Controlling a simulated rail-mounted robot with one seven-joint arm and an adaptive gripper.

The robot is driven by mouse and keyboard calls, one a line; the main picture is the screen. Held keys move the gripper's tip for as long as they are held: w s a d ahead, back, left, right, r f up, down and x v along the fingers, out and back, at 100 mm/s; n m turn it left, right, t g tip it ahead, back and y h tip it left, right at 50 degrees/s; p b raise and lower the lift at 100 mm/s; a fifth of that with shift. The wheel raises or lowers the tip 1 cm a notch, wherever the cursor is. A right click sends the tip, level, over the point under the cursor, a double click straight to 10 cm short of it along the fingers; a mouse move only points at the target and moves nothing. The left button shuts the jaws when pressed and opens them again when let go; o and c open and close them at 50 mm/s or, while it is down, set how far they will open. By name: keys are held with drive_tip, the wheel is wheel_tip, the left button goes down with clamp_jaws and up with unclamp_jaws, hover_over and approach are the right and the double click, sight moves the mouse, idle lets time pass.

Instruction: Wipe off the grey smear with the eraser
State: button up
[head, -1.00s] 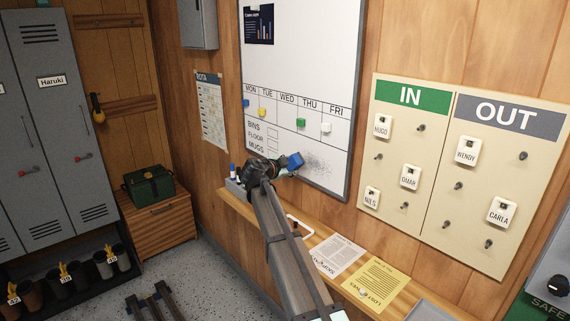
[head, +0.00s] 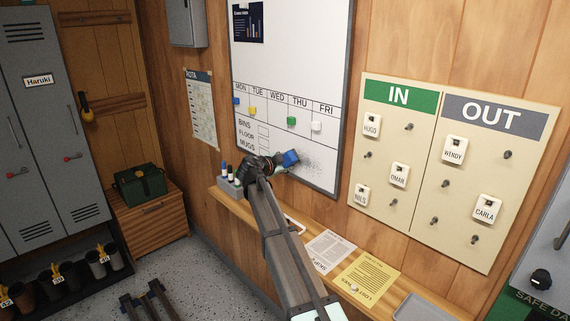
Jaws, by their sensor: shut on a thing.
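The whiteboard (head: 292,65) hangs on the wood wall with a weekday grid and a list reading BINS, FLOOR, MUGS. The grey smear (head: 311,163) is a speckled patch on its lower right part, below the THU and FRI columns. The eraser is at the left edge of the visible smear and covers part of that area. I cannot tell whether it touches the board. My arm hides the board's lower edge there.
A wooden ledge (head: 240,207) runs below the board, with a marker holder (head: 229,188), a white paper (head: 328,250), a yellow paper (head: 367,276) and a grey tray (head: 420,309). Coloured magnets sit above the smear. The IN/OUT tag board (head: 430,190) hangs to the right.

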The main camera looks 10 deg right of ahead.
sight(290, 165)
drive_tip(key=shift+w+d+b, duration=0.5)
drive_tip(key=shift+d+b, duration=0.2)
drive_tip(key=shift+d, duration=0.15)
idle(0.3)
drive_tip(key=s+b, duration=0.1)
drive_tip(key=s+d+b, duration=0.1)
drive_tip(key=shift+s+d+f+b, duration=0.15)
drive_tip(key=shift+s+f+b, duration=0.05)
drive_tip(key=shift+s+b, duration=0.1)
drive_tip(key=shift+s+d+r, duration=0.15)
drive_tip(key=shift+s+d, duration=0.1)
drive_tip(key=shift+s, duration=0.05)
drive_tip(key=shift+s+d+b, duration=0.7)
drive_tip(key=shift+s+b, duration=0.2)
drive_tip(key=shift+b, duration=0.25)
drive_tip(key=shift+s+d+b, duration=0.4)
drive_tip(key=shift+s, duration=0.15)
drive_tip(key=shift+s+d+b, duration=0.5)
drive_tip(key=shift+s+b, duration=0.1)
drive_tip(key=shift+s, duration=0.1)
drive_tip(key=shift+s+d+b, duration=0.4)
drive_tip(key=shift+s+d, duration=0.1)
drive_tip(key=shift+s, duration=0.25)
drive_tip(key=shift+s+d+b, duration=0.45)
drive_tip(key=shift+s, duration=0.25)
drive_tip(key=shift+s+d+b, duration=0.4)
drive_tip(key=shift+s+d, duration=0.1)
drive_tip(key=shift+s, duration=0.25)
drive_tip(key=shift+b, duration=0.35)
